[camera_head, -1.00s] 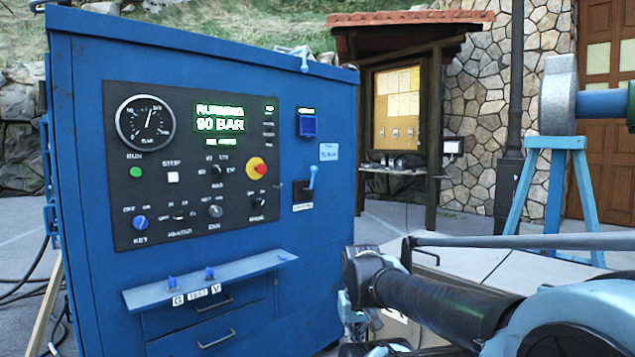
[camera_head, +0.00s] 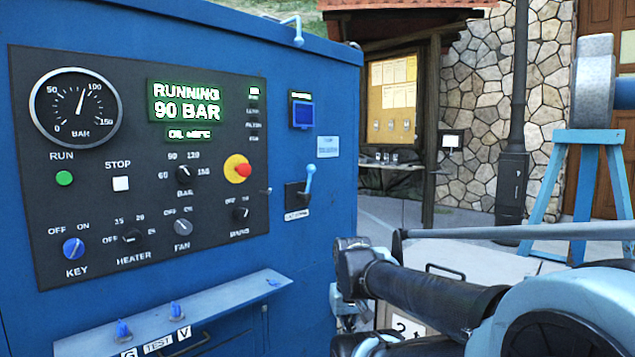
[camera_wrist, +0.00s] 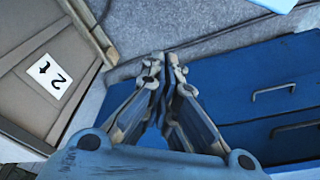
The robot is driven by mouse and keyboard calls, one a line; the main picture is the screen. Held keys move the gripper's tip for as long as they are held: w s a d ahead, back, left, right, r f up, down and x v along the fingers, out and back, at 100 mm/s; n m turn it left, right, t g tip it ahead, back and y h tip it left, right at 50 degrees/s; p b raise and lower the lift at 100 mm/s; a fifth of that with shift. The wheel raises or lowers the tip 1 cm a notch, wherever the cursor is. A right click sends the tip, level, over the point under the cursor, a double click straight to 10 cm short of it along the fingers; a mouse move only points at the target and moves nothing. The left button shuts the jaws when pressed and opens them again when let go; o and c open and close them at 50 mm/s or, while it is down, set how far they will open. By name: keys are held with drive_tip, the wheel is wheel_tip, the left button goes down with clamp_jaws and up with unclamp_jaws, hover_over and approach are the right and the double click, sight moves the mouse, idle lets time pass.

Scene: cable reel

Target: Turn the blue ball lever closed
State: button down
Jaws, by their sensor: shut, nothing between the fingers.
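A light-blue lever (camera_head: 309,181) with a rounded end stands on a black plate at the right of the blue cabinet's front (camera_head: 300,240). It points upward and leans slightly right. In the wrist view my gripper (camera_wrist: 165,62) is shut and empty, with its fingers together. It is low beside the cabinet, apart from the lever, and the lever is out of the wrist view. In the head view my arm is to the right of and below the lever.
The control panel (camera_head: 215,215) reads RUNNING, 90 BAR. A narrow shelf (camera_head: 230,308) with small blue levers juts from the cabinet. A crate marked 2 t (camera_wrist: 25,85) stands beside my gripper. A light-blue trestle (camera_head: 588,150) is at right.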

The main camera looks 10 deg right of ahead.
drive_tip(key=shift+w+d, duration=0.15)
drive_tip(key=shift+w, duration=0.1)
drive_tip(key=w+a+r+m+y, duration=0.25)
drive_tip(key=w+r+y, duration=0.25)
drive_tip(key=w+r, duration=0.55)
drive_tip(key=w+a+r+m+y, duration=0.2)
drive_tip(key=w+a+r+y, duration=0.25)
drive_tip(key=w+r, duration=0.55)
drive_tip(key=w+d+r+m+t+y, duration=0.15)
drive_tip(key=w+d+r+y, duration=0.35)
drive_tip(key=w+d, duration=0.55)
drive_tip(key=w+d+r+m+t+y, duration=0.1)
drive_tip(key=w+d+r+t+y, duration=0.4)
drive_tip(key=w+d, duration=0.55)
drive_tip(key=w+a+r+g+h, duration=0.1)
drive_tip(key=a+r, duration=0.2)
drive_tip(key=a, duration=1)
drive_tip(key=shift+w+r+g, duration=0.2)
drive_tip(key=shift+w+g, duration=0.15)
drive_tip(key=shift+w, duration=0.05)
